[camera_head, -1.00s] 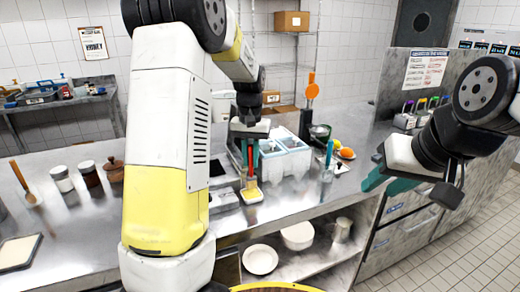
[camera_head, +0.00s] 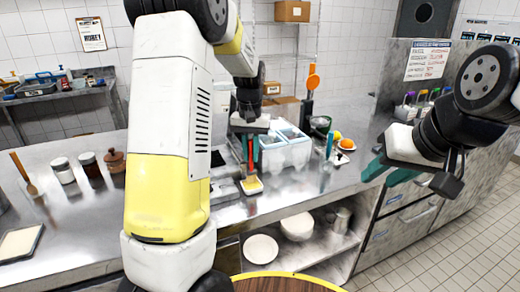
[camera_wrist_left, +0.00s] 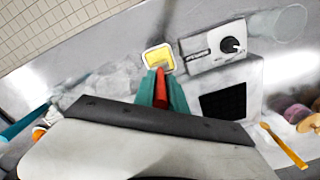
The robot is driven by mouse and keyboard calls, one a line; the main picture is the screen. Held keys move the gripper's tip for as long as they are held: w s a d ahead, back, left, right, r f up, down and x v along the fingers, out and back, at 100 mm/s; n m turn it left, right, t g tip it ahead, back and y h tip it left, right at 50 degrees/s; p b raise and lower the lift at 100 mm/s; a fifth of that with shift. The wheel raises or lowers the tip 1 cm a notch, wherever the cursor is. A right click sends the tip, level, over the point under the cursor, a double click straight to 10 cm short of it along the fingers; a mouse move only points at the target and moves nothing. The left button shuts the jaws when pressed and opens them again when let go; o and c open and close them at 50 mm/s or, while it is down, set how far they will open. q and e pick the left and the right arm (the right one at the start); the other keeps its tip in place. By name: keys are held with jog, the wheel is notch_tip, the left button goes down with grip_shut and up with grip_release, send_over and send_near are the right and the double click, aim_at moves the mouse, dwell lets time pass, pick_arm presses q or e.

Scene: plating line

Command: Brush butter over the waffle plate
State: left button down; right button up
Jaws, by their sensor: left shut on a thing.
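My left gripper (camera_head: 250,153) is shut on a brush with a red handle (camera_wrist_left: 161,88), gripped between its teal fingers. The brush points down at a small white dish of yellow butter (camera_head: 251,186), which also shows in the left wrist view (camera_wrist_left: 158,58). The bristles are hidden, so I cannot tell whether they touch the butter. A dark waffle plate (camera_wrist_left: 224,102) sits in a steel appliance with a black knob, beside the dish. My right gripper (camera_head: 388,172) looks open and empty, its teal fingers apart, near the counter's right end.
A pale blue container (camera_head: 285,150) stands behind the dish. Oranges (camera_head: 346,144) lie on the right. Bowls (camera_head: 261,248) sit on the shelf below.

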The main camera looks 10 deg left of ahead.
pick_arm(q)
jog(key=shift+f, duration=0.6)
dwell(1.1)
jog(key=shift+r, duration=3.6)
